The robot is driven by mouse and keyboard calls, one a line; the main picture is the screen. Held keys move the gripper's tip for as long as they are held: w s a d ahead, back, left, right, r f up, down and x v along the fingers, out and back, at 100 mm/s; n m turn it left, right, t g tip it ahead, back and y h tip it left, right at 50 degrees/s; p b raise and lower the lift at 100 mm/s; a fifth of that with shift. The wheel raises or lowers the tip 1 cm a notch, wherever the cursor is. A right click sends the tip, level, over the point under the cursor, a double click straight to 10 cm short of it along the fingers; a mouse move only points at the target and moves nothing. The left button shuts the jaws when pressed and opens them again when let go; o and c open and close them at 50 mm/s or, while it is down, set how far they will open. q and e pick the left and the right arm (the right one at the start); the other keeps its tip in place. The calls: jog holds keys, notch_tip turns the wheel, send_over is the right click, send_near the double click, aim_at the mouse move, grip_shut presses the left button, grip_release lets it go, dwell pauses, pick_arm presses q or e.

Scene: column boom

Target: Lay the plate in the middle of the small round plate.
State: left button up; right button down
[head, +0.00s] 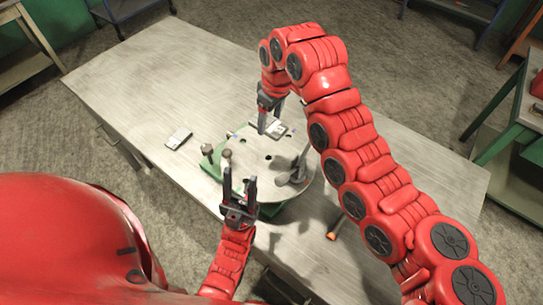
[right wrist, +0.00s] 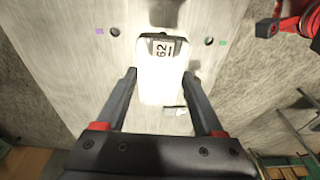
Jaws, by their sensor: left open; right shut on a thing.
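A small pale plate (head: 278,129) with a dark-marked end is between the fingers of my right gripper (head: 269,116), over the far part of the small round plate (head: 255,170). In the right wrist view the plate (right wrist: 160,92) shows a "62" label, with one finger of the right gripper (right wrist: 161,75) on each side. I cannot tell whether it touches the round plate. The round plate is grey with dark holes and sits on a green base. My left gripper (head: 239,177) is open and empty at its near left edge, pointing up the picture.
Another small pale plate (head: 178,138) lies on the grey table (head: 150,75), left of the round plate. Dark knobs (head: 207,149) stand at the round plate's left edge and a grey clamp (head: 298,172) at its right. An orange-ended tool (head: 332,235) lies near the front. The table's far left is clear.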

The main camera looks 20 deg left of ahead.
aim_at(270, 125)
jog(key=f, duration=0.1)
jog(key=f+b, duration=0.1)
jog(key=f, duration=0.1)
jog(key=shift+s+a+f, duration=0.15)
jog(key=shift+s+f, duration=0.15)
jog(key=shift+w+f, duration=0.15)
jog(key=shift+f, duration=0.2)
notch_tip(270, 125, down, 9)
jog(key=p, duration=0.3)
jog(key=shift+f, duration=0.25)
jog(key=shift+f, duration=0.1)
grip_release()
